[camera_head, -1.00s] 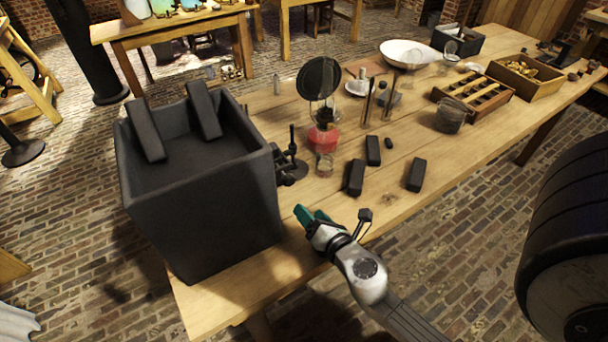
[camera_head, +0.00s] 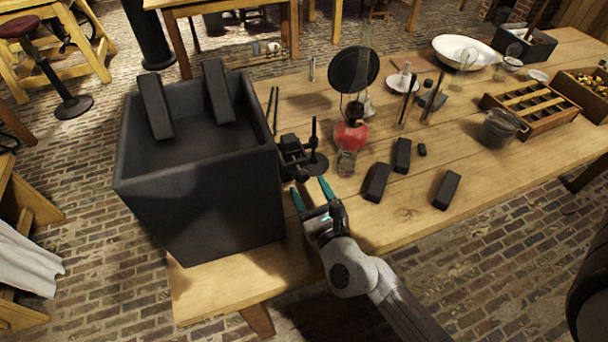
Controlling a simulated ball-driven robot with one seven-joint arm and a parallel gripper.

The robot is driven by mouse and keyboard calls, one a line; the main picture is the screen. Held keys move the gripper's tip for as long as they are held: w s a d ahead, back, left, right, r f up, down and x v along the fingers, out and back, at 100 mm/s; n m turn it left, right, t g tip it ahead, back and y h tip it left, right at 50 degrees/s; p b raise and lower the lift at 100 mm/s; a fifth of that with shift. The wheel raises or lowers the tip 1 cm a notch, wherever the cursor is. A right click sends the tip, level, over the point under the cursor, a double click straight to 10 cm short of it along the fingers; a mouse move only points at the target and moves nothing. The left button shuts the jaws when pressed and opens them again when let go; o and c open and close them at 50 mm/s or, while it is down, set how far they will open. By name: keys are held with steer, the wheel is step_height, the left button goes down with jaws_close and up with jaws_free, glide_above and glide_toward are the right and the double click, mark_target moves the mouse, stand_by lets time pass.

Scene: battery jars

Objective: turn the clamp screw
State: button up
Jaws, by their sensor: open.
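A small dark clamp (camera_head: 293,157) stands on the table against the right side of the large dark battery jar (camera_head: 205,200). Its screw is too small and dark to tell apart from the clamp body. My gripper (camera_head: 312,190) has two teal fingers, spread apart and empty. It is just in front of the clamp, with the fingertips pointing at it. I cannot tell whether the fingertips touch the clamp. Two dark plates, a left one (camera_head: 155,106) and a right one (camera_head: 217,92), lean inside the jar.
A dark upright rod on a round base (camera_head: 315,162) and a red lamp (camera_head: 350,135) with a round dark disc (camera_head: 353,70) stand right of the clamp. Several dark blocks (camera_head: 376,182) lie on the wooden table (camera_head: 410,213). The table's front edge is under my arm.

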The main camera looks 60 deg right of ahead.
mark_target(304, 180)
steer(key=shift+x, duration=2.2)
steer(key=c, duration=1)
steer(key=shift+f, duration=0.1)
steer(key=shift+c, duration=0.2)
